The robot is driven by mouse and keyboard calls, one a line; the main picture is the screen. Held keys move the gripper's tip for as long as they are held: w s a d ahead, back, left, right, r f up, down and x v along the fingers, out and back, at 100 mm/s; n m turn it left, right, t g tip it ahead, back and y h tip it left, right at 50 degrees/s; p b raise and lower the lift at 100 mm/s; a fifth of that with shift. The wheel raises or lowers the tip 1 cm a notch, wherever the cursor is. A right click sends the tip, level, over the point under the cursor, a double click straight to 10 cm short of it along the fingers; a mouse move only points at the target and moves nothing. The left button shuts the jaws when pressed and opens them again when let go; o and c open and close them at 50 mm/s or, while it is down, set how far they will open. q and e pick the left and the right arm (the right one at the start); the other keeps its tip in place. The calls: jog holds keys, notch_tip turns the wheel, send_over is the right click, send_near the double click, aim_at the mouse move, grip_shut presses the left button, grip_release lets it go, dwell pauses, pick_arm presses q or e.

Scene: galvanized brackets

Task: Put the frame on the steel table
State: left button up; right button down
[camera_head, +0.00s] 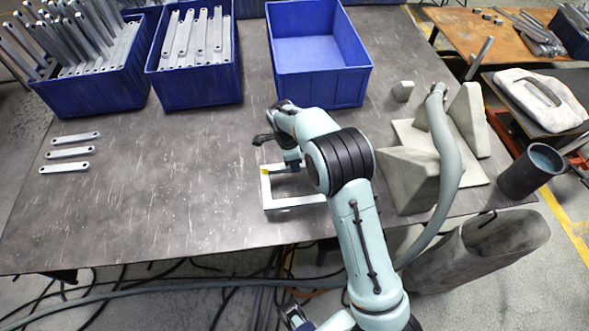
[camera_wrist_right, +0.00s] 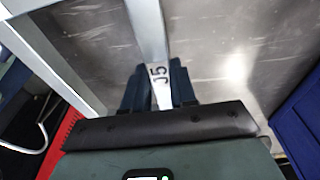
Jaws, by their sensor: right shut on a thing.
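The frame (camera_head: 267,192) is a pale metal piece with square corners, partly hidden behind my right arm in the head view. It is at or just above the steel table (camera_head: 180,215), near the table's front middle; I cannot tell whether it touches. My right gripper (camera_head: 291,163) is shut on one bar of it. In the right wrist view the bar of the frame (camera_wrist_right: 148,38), marked with dark digits, runs between the dark fingers of the right gripper (camera_wrist_right: 160,90). My left gripper is not clearly in view.
Two blue bins (camera_head: 148,62) (camera_head: 240,52) of metal bars stand at the back left, beside an empty blue bin (camera_head: 277,58). Several loose bars (camera_head: 70,153) lie at the left. Grey angled blocks (camera_head: 408,172) stand right of my arm. The table's left middle is clear.

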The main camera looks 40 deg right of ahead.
jog(key=shift+f, duration=2.05)
jog(key=c, duration=0.9)
grip_release()
jog(key=shift+f, duration=0.1)
jog(key=r, duration=0.4)
jog(key=a+r, duration=0.1)
jog(key=r, duration=0.3)
jog(key=r+p, duration=0.1)
jog(key=r, duration=0.3)
jog(key=shift+w+a, duration=0.3)
jog(key=shift+w, duration=0.1)
